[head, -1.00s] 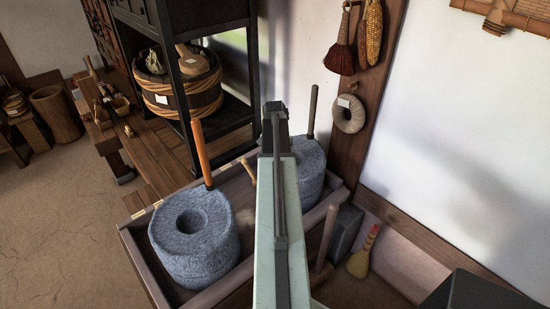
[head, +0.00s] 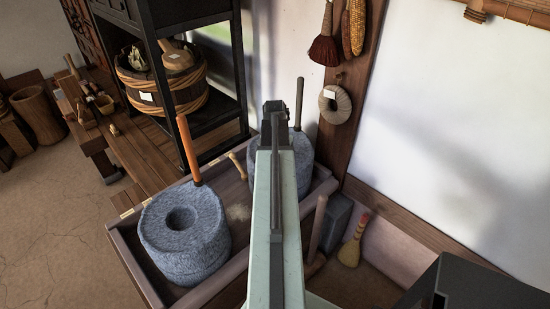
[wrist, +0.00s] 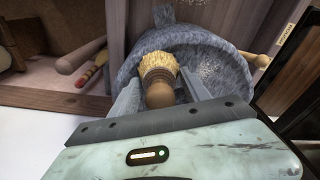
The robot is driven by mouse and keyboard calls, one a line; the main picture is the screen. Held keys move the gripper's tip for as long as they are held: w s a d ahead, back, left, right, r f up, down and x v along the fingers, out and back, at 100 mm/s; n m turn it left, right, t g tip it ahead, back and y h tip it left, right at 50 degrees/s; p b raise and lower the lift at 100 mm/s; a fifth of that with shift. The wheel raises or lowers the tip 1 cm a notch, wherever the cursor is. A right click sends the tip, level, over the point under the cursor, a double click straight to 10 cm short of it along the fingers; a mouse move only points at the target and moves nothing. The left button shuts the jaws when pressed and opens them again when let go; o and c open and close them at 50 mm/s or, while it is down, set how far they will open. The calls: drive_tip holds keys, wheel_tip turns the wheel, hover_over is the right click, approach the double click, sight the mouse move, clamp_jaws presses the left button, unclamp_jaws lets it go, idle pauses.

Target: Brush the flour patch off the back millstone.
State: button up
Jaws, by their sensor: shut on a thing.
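The back millstone (head: 302,160) is a grey stone drum with a dark upright handle (head: 299,103), partly hidden behind my arm in the head view. In the wrist view its rough top (wrist: 225,60) fills the upper middle, with pale flour specks (wrist: 209,70) on it. My gripper (wrist: 160,92) is shut on a brush (wrist: 160,72) with a round wooden knob, a bound neck and straw bristles. The bristles point at the stone's top; I cannot tell whether they touch it. In the head view my gripper (head: 273,112) is over the stone, and the brush is hidden.
The front millstone (head: 185,240) with an orange handle (head: 187,147) shares the wooden tray (head: 215,283). A pale patch (head: 238,212) and a small wooden handle (head: 238,166) lie between the stones. A black shelf (head: 195,70) stands behind; a small broom (head: 355,242) leans right.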

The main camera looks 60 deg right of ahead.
drive_tip(key=shift+w+d, duration=0.25)
drive_tip(key=shift+w, duration=1.55)
drive_tip(key=shift+w+d, duration=0.3)
drive_tip(key=shift+w, duration=1.5)
drive_tip(key=shift+w+d, duration=0.25)
drive_tip(key=shift+w, duration=1.55)
drive_tip(key=shift+s, duration=0.1)
wheel_tip(320, 180, up, 6)
drive_tip(key=p, duration=0.6)
wheel_tip(320, 180, up, 3)
drive_tip(key=p, duration=0.3)
